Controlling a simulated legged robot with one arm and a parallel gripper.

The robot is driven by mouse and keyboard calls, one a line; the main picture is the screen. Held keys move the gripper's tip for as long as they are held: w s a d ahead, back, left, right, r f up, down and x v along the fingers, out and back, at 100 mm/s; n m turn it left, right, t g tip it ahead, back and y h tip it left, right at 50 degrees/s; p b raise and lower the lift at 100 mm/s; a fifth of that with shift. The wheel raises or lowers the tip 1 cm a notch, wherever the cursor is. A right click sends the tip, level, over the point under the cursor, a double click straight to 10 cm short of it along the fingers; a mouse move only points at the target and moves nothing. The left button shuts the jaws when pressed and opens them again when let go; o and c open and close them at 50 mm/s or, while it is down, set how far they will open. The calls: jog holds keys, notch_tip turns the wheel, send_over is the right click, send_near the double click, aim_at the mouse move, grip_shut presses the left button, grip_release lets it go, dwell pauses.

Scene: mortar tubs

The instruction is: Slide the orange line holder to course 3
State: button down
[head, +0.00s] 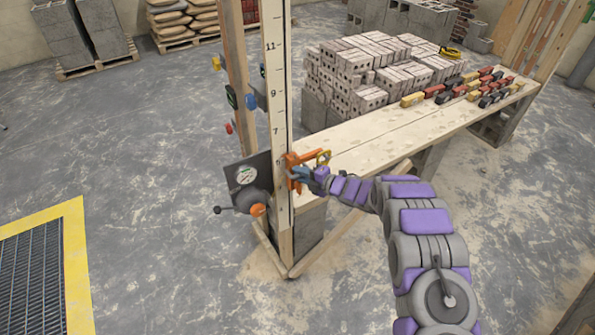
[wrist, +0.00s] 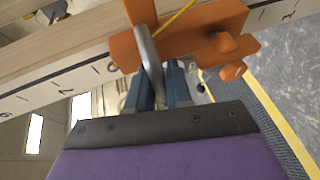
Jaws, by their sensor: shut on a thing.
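The orange line holder (head: 291,161) sits around the upright numbered board (head: 275,100), below the 7 mark. My gripper (head: 302,174) is shut on the holder from the right side of the board. In the wrist view my gripper (wrist: 158,75) shows blue fingers at the holder, with a grey curved piece in front. The exact grip contact is partly hidden.
A grey plate with a dial (head: 246,176) and lever is left of the board. Colored clips hang on the post behind. A plank bench (head: 400,125) with several small colored blocks extends right, before stacked bricks (head: 350,75). A yellow-edged floor grate (head: 35,275) lies left.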

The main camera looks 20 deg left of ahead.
notch_tip(320, 180, down, 16)
jog(key=b, duration=0.5)
jog(key=c, duration=1.1)
grip_release()
jog(key=shift+d, duration=0.1)
jog(key=shift+d, duration=0.1)
jog(key=p+v, duration=0.2)
jog(key=v, duration=1.5)
jog(key=shift+d+f, duration=0.1)
jog(key=shift+d, duration=0.05)
